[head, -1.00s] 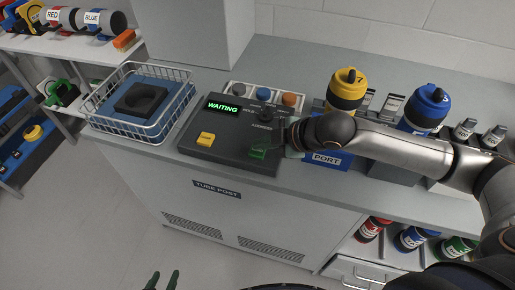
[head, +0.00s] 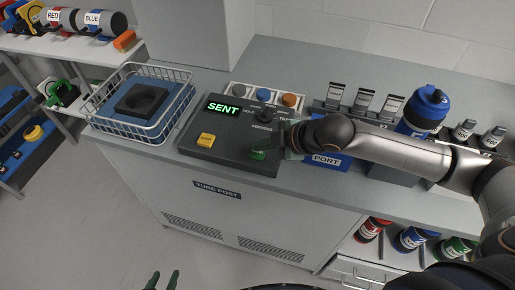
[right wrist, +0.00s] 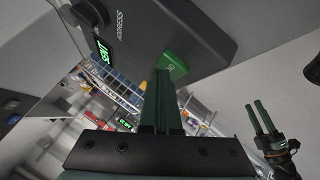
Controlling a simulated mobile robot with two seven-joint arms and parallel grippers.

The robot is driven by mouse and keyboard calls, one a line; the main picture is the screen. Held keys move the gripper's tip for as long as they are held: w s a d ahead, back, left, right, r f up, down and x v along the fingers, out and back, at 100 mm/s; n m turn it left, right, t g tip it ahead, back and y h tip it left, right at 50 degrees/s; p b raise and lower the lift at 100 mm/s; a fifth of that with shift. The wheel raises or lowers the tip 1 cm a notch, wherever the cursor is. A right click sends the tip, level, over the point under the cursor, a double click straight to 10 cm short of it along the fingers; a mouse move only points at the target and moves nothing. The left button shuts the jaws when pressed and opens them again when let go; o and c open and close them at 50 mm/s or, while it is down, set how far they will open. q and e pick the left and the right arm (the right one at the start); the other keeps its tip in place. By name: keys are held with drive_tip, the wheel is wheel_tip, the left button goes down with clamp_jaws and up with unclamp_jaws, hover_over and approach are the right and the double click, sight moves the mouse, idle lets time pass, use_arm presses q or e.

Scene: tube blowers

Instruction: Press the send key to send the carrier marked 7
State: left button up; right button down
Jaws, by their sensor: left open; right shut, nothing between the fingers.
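The dark control panel (head: 225,150) has a green key (head: 257,155) at its front right and a yellow key (head: 206,139) at its left. Its display (head: 223,108) reads SENT in green. My right gripper (head: 270,148) is shut and empty with its tips at the green key; the wrist view also shows the tips against the green key (right wrist: 176,62), but I cannot tell whether it is pressed down. My left gripper (head: 162,280) is open and empty, low at the bottom edge. The yellow carrier marked 7 is not in view now.
A wire basket (head: 140,128) with a blue pad stands left of the panel.

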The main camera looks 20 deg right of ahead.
sight(262, 153)
drive_tip(key=shift+r+p, duration=0.7)
drive_tip(key=shift+p, duration=0.1)
wheel_tip(262, 153, up, 3)
drive_tip(key=p, duration=0.3)
drive_tip(key=shift+f, duration=0.15)
drive_tip(key=shift+r, duration=0.25)
drive_tip(key=shift+r+p, duration=0.6)
drive_tip(key=shift+r, duration=0.3)
